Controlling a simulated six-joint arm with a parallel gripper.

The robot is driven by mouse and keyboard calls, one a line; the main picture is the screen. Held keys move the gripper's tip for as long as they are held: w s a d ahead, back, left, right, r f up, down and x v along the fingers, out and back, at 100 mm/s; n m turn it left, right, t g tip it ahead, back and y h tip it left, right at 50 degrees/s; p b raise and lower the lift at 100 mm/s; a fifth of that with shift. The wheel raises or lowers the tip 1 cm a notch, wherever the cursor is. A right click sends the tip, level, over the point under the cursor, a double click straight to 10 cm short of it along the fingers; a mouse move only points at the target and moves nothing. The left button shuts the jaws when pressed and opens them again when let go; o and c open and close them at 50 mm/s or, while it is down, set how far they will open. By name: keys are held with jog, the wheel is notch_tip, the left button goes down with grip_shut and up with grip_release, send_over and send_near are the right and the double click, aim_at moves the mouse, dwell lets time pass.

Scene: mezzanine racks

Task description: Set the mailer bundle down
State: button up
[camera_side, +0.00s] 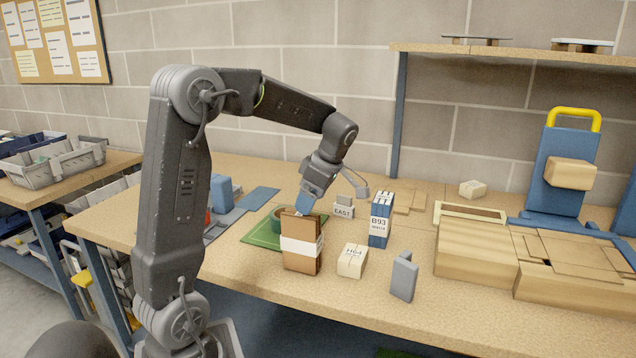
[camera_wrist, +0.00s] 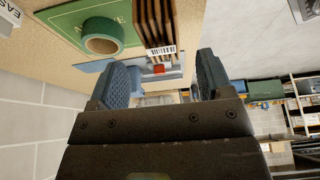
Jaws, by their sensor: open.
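The mailer bundle (camera_side: 302,262) is a brown stack with a white band around it. It stands upright on the bench at the front right of the green mat (camera_side: 258,237). In the wrist view its layered brown edges (camera_wrist: 153,22) and a white barcode label show beyond my fingers. My gripper (camera_side: 304,205) is open, with its blue fingertips close to the top of the bundle. In the wrist view the two fingers (camera_wrist: 162,78) are spread apart with nothing held between them. Whether a finger touches the bundle I cannot tell.
A green tape roll (camera_wrist: 102,36) lies on the mat. A small white-tan box (camera_side: 352,261), a blue-white B93 carton (camera_side: 380,220), an EAST sign (camera_side: 343,211) and a grey-blue block (camera_side: 403,278) stand to the right. Wooden boxes (camera_side: 475,252) fill the bench's right side.

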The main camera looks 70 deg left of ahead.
jog(key=v, duration=0.4)
jog(key=shift+w+d+r, duration=0.1)
jog(key=shift+r, duration=0.25)
jog(key=s+d+m+t+h, duration=0.1)
jog(key=s+d+m+t, duration=0.2)
jog(key=d+m, duration=0.4)
jog(key=s+d+f+m+t+h, duration=0.1)
jog(key=s+d+m+t, duration=0.2)
jog(key=s+d+m, duration=0.2)
jog(key=s+d+m+t+h, duration=0.1)
jog(key=s+d+m, duration=0.3)
jog(key=d+m, duration=0.7)
jog(key=m+t, duration=0.1)
jog(key=m, duration=0.3)
jog(key=shift+s+f+t, duration=0.2)
jog(key=shift+s+t, duration=0.1)
jog(key=shift+t, duration=0.1)
